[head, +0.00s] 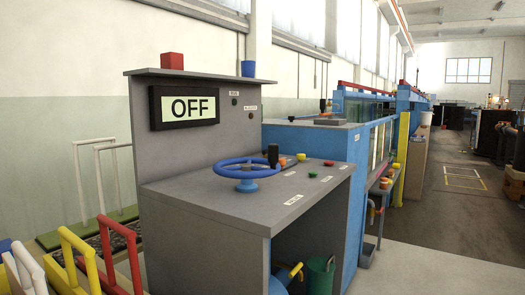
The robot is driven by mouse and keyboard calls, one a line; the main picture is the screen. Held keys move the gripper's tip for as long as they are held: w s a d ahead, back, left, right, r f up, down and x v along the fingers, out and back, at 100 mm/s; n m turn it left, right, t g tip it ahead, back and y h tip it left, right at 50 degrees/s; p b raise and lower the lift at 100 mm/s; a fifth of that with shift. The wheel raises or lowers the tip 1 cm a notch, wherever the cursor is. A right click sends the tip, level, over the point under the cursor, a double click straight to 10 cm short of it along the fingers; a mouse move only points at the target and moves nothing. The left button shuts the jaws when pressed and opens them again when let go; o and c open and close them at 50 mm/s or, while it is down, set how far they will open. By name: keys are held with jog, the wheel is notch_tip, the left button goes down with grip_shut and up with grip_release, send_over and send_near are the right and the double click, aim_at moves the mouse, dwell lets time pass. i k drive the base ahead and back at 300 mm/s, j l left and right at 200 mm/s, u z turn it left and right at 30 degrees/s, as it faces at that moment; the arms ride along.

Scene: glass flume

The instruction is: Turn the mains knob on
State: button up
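A grey control desk (214,205) stands in front of me with an upright back panel. A display (185,107) on the panel reads OFF. Right of the display are small dark round controls, one upper (235,101) and one lower (251,116), each near a small white label. The labels are too small to read surely, so I cannot tell which control is the mains knob. A blue handwheel (247,170) with a black upright handle (273,156) sits on the desk top. Red, green and yellow buttons lie to its right. My gripper is not in view.
A red block (172,61) and a blue cup (248,68) stand on the panel's top shelf. Coloured frames (85,262) stand at the lower left. The blue glass-sided flume (365,115) runs back behind the desk. Open floor (450,215) lies to the right.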

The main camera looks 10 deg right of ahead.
aim_at(300, 156)
jog(key=i+l+u, duration=0.2)
jog(key=l+u, duration=0.25)
jog(key=i+l+u, duration=0.15)
jog(key=l+u, duration=0.35)
jog(key=i+l+u, duration=0.1)
jog(key=l+u, duration=0.8)
jog(key=k+l+u, duration=0.1)
jog(key=l+u, duration=0.35)
jog(key=k+l+u, duration=0.2)
jog(key=l+u, duration=0.3)
jog(key=k+l+u, duration=0.2)
jog(key=u, duration=0.25)
jog(key=k+l+u, duration=0.3)
jog(key=u, duration=0.15)
